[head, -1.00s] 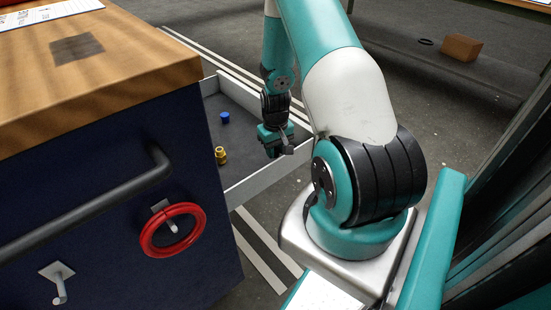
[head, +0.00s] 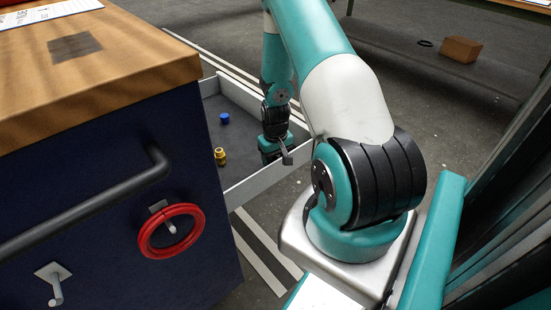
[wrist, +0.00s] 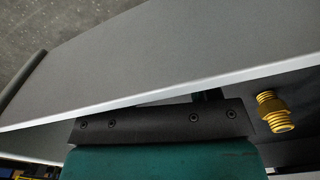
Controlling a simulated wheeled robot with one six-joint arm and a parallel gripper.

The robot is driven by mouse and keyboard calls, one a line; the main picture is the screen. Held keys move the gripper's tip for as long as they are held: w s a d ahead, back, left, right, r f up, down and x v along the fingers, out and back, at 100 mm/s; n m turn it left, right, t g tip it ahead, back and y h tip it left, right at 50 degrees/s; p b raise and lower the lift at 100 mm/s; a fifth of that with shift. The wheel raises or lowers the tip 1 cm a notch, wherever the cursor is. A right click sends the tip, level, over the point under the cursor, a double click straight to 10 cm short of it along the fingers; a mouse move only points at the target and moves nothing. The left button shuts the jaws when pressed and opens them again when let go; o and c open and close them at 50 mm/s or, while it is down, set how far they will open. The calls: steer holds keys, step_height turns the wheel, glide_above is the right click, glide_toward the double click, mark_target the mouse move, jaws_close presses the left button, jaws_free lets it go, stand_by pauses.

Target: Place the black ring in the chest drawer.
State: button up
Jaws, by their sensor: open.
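The chest drawer (head: 262,180) is pulled out from the dark blue chest, and its grey floor shows in the head view. My gripper (head: 272,152) is low inside the drawer, close behind the near wall, which partly hides it. It is open; its fingertips are hard to make out and I cannot see a ring between them. In the wrist view the drawer wall (wrist: 170,75) crosses in front of the gripper's teal and black body. A small dark ring-shaped thing (head: 425,43) lies far off at the upper right; I cannot tell whether it is the task's black ring.
A yellow threaded fitting (head: 220,156) and a blue piece (head: 224,118) stand in the drawer, left of my gripper. A red ring (head: 171,230) hangs on a hook on the chest front, below the black handle (head: 100,205). A brown box (head: 461,50) sits beside the distant ring.

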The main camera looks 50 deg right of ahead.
mark_target(275, 159)
step_height(275, 159, up, 12)
steer(key=p, duration=0.2)
steer(key=shift+r, duration=0.15)
